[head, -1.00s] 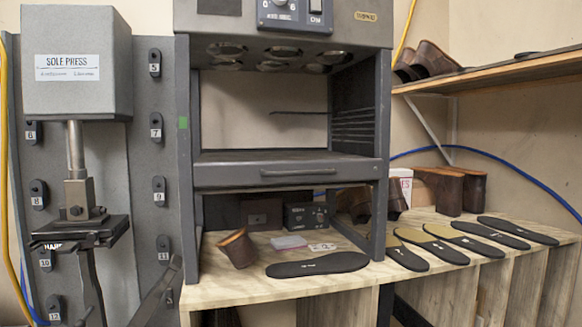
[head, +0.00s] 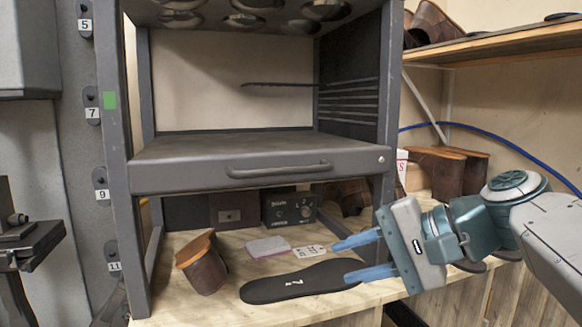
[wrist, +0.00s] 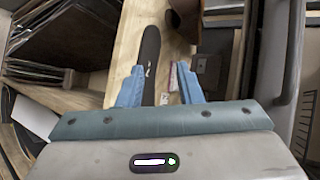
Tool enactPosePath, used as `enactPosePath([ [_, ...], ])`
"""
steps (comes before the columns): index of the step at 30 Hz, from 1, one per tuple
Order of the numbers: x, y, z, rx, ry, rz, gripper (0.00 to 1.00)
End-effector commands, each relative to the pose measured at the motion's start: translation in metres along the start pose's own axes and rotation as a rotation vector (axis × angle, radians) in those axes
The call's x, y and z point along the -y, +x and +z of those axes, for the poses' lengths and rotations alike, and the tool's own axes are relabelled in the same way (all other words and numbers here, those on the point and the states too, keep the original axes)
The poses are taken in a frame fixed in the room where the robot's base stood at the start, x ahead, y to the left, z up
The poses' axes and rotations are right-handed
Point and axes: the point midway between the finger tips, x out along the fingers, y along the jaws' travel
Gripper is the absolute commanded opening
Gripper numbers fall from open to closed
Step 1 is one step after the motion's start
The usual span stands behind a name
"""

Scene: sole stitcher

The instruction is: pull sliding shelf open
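The sliding shelf (head: 160,176) is a dark grey drawer-like shelf in a tall grey frame in the head view. Its long bar handle (head: 279,170) runs across the front face. The shelf looks level with the frame's front. My gripper (head: 350,258) is open and empty, with blue fingers apart, below and right of the handle. In the wrist view, my gripper (wrist: 158,88) points over the bench, with the shelf's handle side (wrist: 286,55) along the right edge. No contact with the handle shows.
A black control box (head: 290,209) stands behind. The frame's right post (head: 387,100) stands near my gripper.

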Motion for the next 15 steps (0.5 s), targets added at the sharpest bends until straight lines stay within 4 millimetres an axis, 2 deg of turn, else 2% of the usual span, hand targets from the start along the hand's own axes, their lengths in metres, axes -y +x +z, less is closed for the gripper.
enactPosePath([
  [1,0.027,-0.021,-0.001,0.01,0.012,-0.086,0.32],
  [3,0.056,-0.046,0.002,0.032,0.021,-0.186,0.32],
  [7,0.089,-0.079,0.008,0.063,0.013,-0.307,0.32],
  [11,0.102,-0.091,0.012,0.079,0.007,-0.355,0.32],
  [15,0.108,-0.08,0.014,0.084,0.006,-0.361,0.32],
])
